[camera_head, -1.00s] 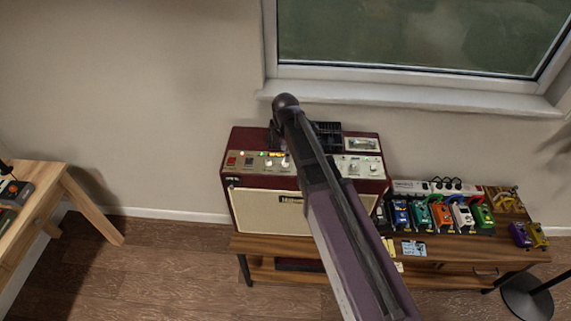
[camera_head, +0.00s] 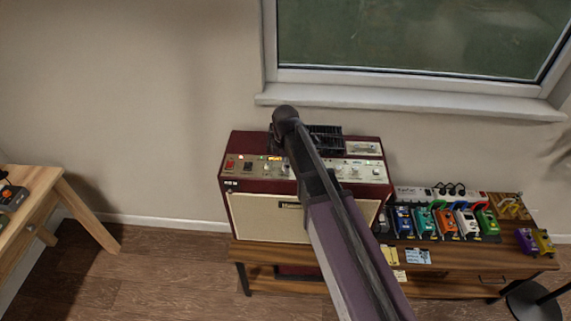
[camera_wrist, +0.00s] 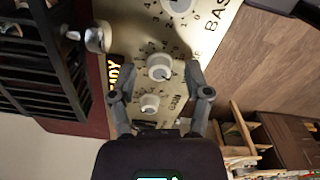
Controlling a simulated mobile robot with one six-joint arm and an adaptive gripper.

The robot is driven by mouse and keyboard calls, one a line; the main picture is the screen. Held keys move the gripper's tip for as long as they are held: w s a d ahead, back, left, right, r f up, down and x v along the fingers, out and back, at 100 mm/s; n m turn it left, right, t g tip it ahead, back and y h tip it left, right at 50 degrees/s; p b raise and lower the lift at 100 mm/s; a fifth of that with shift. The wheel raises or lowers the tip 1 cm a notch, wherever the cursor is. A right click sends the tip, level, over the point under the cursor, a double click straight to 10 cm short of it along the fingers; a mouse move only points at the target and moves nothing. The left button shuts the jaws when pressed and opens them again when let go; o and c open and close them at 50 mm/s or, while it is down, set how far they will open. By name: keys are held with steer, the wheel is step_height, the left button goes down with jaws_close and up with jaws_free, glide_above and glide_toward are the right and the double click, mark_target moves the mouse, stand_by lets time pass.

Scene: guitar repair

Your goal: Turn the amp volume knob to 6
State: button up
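The dark red amp (camera_head: 262,215) stands on the low wooden bench, with a pale control panel (camera_head: 245,166) on its top. In the wrist view, the panel shows a white knob (camera_wrist: 160,67) with numbers around it, a smaller white knob (camera_wrist: 150,103) below and a larger one (camera_wrist: 179,6) at the top edge. Lettering near them reads BASS and seemingly GAIN; I cannot read a volume label. My gripper (camera_wrist: 157,78) is open over the panel, its fingers on either side of the middle knob and apart from it. My arm hides the gripper in the head view.
A metal toggle (camera_wrist: 97,38) and a lit READY sign (camera_wrist: 114,74) sit left of the fingers. A dark grille (camera_wrist: 40,55) is beyond them. Several coloured pedals (camera_head: 445,221) stand on the bench (camera_head: 350,262) to the right. A window sill (camera_head: 410,102) is behind.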

jaws_close()
